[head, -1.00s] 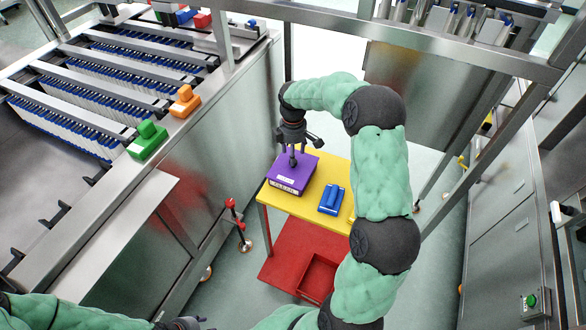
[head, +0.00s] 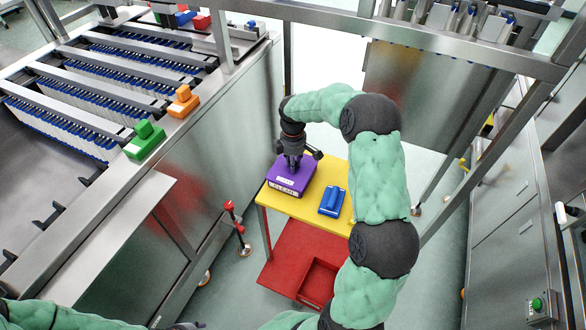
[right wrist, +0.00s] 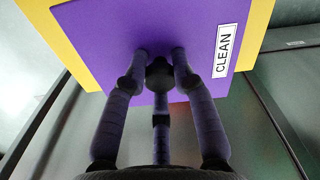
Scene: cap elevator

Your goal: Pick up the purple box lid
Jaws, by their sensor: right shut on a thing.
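The purple box lid (head: 291,172) lies on top of a box on the yellow cart top, with a white label on its front side. In the right wrist view the purple lid (right wrist: 120,45) fills the upper middle and a label reading "CLEAN" is at its right. My right gripper (head: 293,163) points down from above at the middle of the lid. In the right wrist view its fingers (right wrist: 162,55) are drawn together on the lid's knob, which they mostly hide. Only a small part of my left arm shows at the lower left; its gripper is hardly visible at the bottom edge.
A blue item (head: 333,200) lies beside the box on the yellow cart top (head: 305,209). A red lower shelf (head: 290,262) is below. A steel machine with green (head: 146,140) and orange (head: 184,101) blocks stands at the left. Steel posts frame the right side.

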